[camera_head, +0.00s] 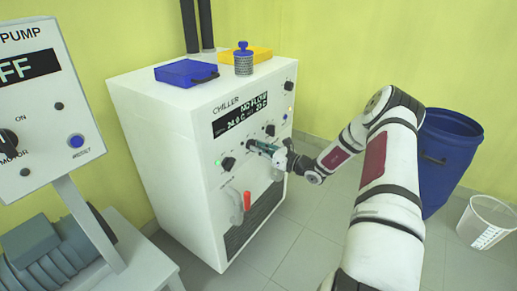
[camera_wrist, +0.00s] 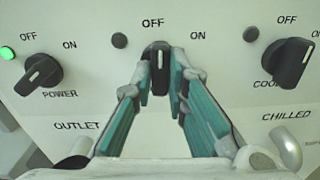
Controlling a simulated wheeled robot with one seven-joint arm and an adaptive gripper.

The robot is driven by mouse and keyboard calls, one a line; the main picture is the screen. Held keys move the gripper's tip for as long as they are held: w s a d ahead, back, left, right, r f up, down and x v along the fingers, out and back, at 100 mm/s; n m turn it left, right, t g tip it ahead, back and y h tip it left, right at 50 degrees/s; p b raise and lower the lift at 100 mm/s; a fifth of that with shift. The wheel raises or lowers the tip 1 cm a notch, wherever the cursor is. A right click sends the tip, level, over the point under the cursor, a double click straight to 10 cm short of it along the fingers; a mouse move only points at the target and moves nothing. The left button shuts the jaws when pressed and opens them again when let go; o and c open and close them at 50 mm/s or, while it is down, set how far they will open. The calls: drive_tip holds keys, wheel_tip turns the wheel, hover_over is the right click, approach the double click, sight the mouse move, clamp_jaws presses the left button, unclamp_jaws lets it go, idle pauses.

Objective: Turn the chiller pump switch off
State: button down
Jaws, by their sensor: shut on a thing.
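The white chiller cabinet (camera_head: 150,130) stands in the middle of the head view, its display reading "NO FLOW" with temperatures below. In the wrist view, a black rotary switch (camera_wrist: 158,56) sits at the top centre of the panel, with OFF above it and ON to its right. Its white mark points straight up, toward OFF. My gripper (camera_wrist: 160,80) has its teal fingers on either side of this knob and is shut on it. In the head view, my gripper (camera_head: 262,147) reaches the chiller's front panel and partly hides the knob. The switch's own name is hidden behind my gripper.
The power knob (camera_wrist: 38,75) is left, beside a lit green lamp (camera_wrist: 7,53); another knob (camera_wrist: 288,63) is right. A red-handled valve (camera_head: 246,201) is below. A blue barrel (camera_head: 445,155) and white bucket (camera_head: 487,222) stand right; a pump panel (camera_head: 40,110) stands left.

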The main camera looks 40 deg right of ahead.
drive_tip(key=shift+f+n, duration=0.1)
drive_tip(key=shift+n, duration=0.4)
drive_tip(key=c, duration=1.6)
unclamp_jaws()
drive_tip(key=shift+s, duration=0.1)
drive_tip(key=v, duration=1.1)
drive_tip(key=shift+s+d, duration=0.1)
drive_tip(key=shift+s, duration=0.3)
